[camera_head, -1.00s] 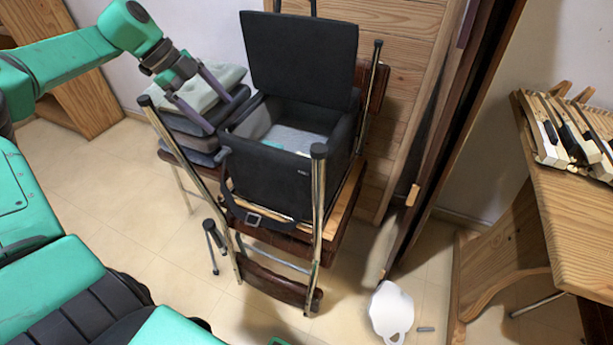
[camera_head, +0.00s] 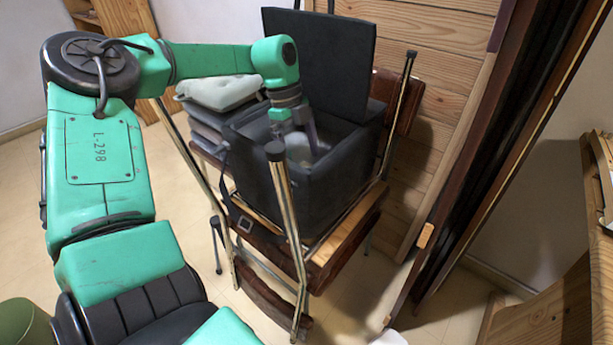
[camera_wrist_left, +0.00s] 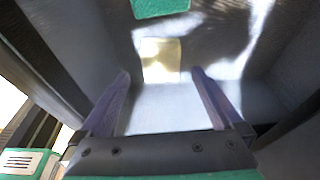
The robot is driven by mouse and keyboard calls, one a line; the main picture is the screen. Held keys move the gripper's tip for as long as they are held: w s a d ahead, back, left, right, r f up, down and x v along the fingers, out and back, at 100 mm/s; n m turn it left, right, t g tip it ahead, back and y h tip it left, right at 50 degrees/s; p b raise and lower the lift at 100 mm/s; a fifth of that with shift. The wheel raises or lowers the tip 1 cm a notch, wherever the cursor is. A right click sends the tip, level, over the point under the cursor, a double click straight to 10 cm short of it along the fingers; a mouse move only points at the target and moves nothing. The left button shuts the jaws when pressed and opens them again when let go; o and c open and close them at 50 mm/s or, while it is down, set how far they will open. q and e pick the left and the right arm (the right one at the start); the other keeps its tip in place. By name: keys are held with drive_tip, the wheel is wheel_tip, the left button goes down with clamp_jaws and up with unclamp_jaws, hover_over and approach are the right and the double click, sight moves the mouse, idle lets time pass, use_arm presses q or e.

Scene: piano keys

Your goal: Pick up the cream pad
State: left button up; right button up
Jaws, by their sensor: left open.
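The cream pad (camera_wrist_left: 160,57) is a small pale square lying inside the black open-lidded box (camera_head: 255,165). My left gripper (camera_wrist_left: 161,74) is open, with one finger to each side of the pad in the left wrist view. Nothing is between the fingers that I can see as held, and I cannot tell how far above the pad they are. In the head view the left gripper (camera_head: 308,145) reaches down into the box, and the box's front wall and my arm hide the pad. My right gripper is not in view.
A green item (camera_wrist_left: 160,6) lies in the box beyond the pad. The box's walls stand close around the gripper, and its lid (camera_head: 318,60) is raised behind. A pale cushion (camera_head: 218,92) tops a stack at left. Upright chair legs (camera_head: 284,220) stand in front.

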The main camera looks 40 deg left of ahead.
sight(304, 167)
use_arm(q)
drive_tip(key=x, duration=0.4)
drive_tip(key=shift+w+a, duration=0.1)
drive_tip(key=shift+a, duration=0.05)
drive_tip(key=shift+r, duration=0.1)
drive_tip(key=shift+c, duration=0.3)
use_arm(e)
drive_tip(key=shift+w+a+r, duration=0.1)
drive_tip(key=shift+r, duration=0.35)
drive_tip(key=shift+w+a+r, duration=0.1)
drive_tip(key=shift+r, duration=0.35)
use_arm(q)
drive_tip(key=c, duration=1.3)
drive_tip(key=shift+r, duration=0.1)
